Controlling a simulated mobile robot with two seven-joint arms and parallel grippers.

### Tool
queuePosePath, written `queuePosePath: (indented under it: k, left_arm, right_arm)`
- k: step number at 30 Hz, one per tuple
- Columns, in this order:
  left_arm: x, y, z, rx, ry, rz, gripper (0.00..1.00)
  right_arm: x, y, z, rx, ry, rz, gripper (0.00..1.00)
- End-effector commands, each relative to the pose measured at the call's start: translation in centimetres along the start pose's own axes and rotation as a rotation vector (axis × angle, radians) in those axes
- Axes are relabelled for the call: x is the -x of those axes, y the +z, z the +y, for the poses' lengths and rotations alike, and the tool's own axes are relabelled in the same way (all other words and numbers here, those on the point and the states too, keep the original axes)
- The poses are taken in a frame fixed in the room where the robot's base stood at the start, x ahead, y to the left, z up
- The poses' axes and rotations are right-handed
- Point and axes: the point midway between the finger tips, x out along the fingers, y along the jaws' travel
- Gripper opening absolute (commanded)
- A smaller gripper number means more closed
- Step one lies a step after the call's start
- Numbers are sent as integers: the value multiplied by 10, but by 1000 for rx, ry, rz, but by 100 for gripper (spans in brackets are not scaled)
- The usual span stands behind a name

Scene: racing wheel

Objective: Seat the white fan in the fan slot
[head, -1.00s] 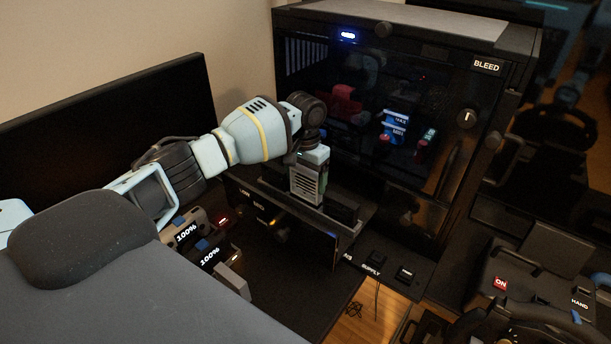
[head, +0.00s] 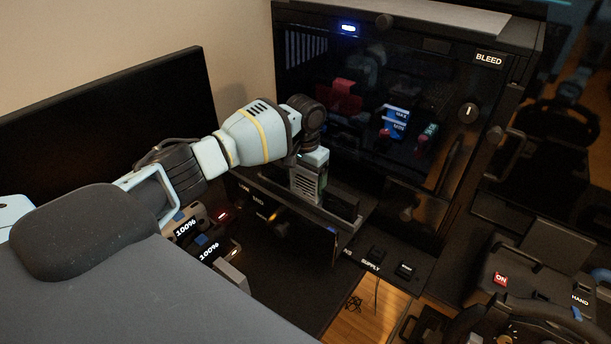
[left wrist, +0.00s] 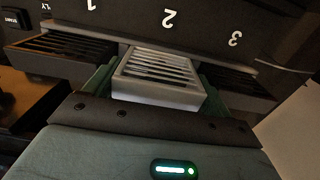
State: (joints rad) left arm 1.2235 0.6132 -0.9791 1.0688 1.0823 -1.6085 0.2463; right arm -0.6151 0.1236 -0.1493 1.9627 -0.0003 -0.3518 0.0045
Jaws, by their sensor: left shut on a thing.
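The white fan (head: 306,187) is a slatted pale block held upright at the dark rack below the cabinet front. In the left wrist view the fan (left wrist: 157,72) sits between the green fingers of my left gripper (left wrist: 157,92), which is shut on it. It is in line with the label 2, between the dark slatted units under labels 1 (left wrist: 62,46) and 3 (left wrist: 235,82). The slot under the fan is hidden, so I cannot tell how deep the fan sits. My left gripper (head: 311,172) also shows in the head view. My right gripper is not in view.
A black cabinet (head: 488,110) marked BLEED stands behind the rack, with a dark clear front. A black panel (head: 120,120) stands behind my left arm. Small units showing 100% (head: 207,250) lie left of the rack. A steering wheel (head: 510,325) is at the lower right.

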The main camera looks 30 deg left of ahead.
Motion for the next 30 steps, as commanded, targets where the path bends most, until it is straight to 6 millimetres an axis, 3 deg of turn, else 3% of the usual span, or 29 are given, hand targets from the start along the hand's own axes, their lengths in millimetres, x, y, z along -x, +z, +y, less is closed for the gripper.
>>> queuePosePath:
  k: [20, 21, 24, 30]
  left_arm:
    - [-15, 0, 0, 0, 0, 1, 54]
    - [-14, 0, 0, 0, 0, 1, 86]
    - [-14, 0, 0, 0, 0, 1, 99]
    - [-15, 0, 0, 0, 0, 0, 100]
  right_arm:
    - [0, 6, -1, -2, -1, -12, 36]
    - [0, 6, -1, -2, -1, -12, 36]
    - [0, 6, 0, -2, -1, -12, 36]
    - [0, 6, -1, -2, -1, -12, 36]
